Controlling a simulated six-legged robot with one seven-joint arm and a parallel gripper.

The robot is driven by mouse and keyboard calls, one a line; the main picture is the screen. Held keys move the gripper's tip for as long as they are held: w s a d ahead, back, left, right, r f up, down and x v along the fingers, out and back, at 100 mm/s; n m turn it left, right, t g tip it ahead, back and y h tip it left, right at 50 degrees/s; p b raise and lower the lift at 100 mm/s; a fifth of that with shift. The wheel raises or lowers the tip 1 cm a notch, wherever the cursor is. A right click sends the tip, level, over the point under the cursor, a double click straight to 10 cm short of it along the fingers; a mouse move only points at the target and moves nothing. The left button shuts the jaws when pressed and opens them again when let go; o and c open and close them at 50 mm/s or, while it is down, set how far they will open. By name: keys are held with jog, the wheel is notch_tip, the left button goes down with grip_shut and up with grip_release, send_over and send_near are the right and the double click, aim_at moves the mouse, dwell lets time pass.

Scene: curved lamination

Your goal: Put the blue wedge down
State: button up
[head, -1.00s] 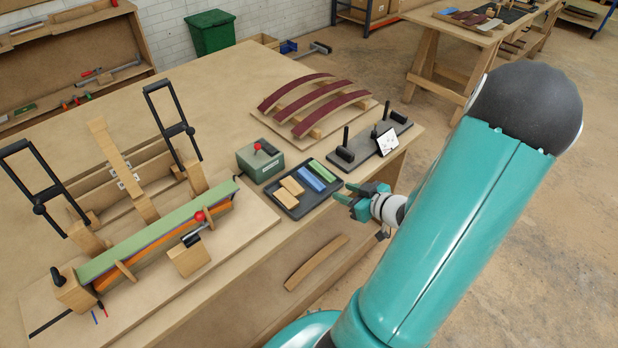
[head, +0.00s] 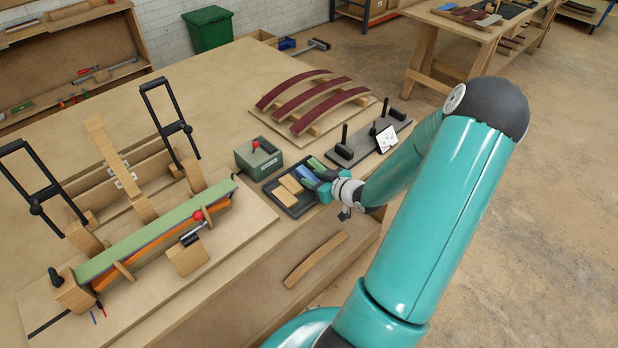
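The blue wedge (head: 306,173) lies in a black tray (head: 295,215) on the bench, between tan wooden wedges (head: 288,188) and a green wedge (head: 315,164). My gripper (head: 318,179) is at the right end of the tray, low over the right end of the blue wedge. The fingers hide that end and part of the green wedge. I cannot tell whether the fingers touch the blue wedge or whether they are open or shut.
A green box with a red knob (head: 258,158) stands left of the tray. A black fixture plate (head: 362,150) stands behind my gripper. Curved dark red strips (head: 312,103) lie farther back. A clamping press with a green-topped strip (head: 155,235) fills the left.

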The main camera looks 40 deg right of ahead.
jog(key=shift+w+f, duration=0.15)
jog(key=shift+w, duration=0.2)
grip_shut()
jog(key=shift+r, duration=0.75)
jog(key=s+a+r, duration=0.2)
jog(key=s+r, duration=0.9)
jog(key=s, duration=0.3)
jog(key=shift+a+r, duration=0.2)
jog(key=shift+r, duration=0.1)
jog(key=shift+s, duration=0.1)
